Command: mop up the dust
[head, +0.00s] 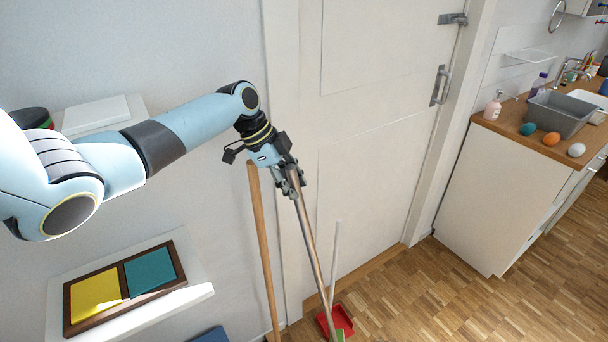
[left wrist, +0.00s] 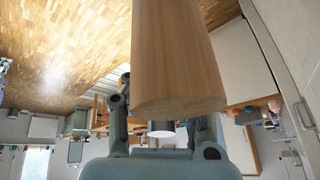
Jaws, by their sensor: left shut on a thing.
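My left gripper (head: 292,182) is shut on a long brown handle (head: 316,262), near its upper end. The handle slants down toward the floor, and its lower end is near the bottom edge of the head view, so I cannot tell which tool head it carries. In the left wrist view a thick wooden pole (left wrist: 175,55) with its flat end toward the camera fills the middle, between the fingers of the left gripper (left wrist: 160,125). I see no dust clearly on the floor. My right gripper is not in view.
A second wooden pole (head: 264,255) stands left of the held handle. A red dustpan (head: 342,318) with a thin pale handle (head: 335,262) is by the door (head: 375,120). A counter (head: 510,125) with a grey basin (head: 562,112) stands right. Parquet floor (head: 440,310) between is clear.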

